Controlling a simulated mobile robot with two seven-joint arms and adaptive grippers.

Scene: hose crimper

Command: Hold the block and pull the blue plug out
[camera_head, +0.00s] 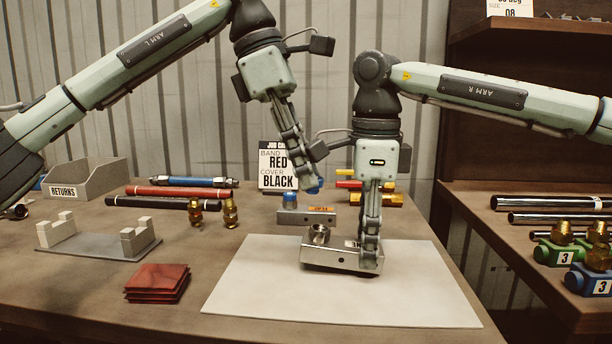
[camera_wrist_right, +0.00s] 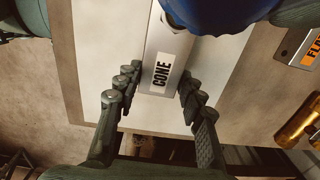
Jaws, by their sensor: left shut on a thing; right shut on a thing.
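The silver metal block (camera_head: 331,255) is at the mat's middle, with a round open fitting (camera_head: 319,234) on top at its left. I cannot tell whether it rests fully on the mat. My right gripper (camera_head: 370,262) is shut on the block's right end. In the right wrist view the block (camera_wrist_right: 163,50) shows a CONE label and lies between the fingers of my right gripper (camera_wrist_right: 155,97). My left gripper (camera_head: 311,184) is shut on the blue plug (camera_head: 317,188), above and apart from the block. Blue also fills the top of the right wrist view (camera_wrist_right: 215,12).
The white mat (camera_head: 260,290) has free room around the block. Behind it are a second grey block (camera_head: 305,217) and a job card (camera_head: 277,166). Red plates (camera_head: 157,282), a grey cradle (camera_head: 98,245), brass fittings (camera_head: 230,213) and hoses (camera_head: 178,193) lie left. A shelf (camera_head: 480,215) stands right.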

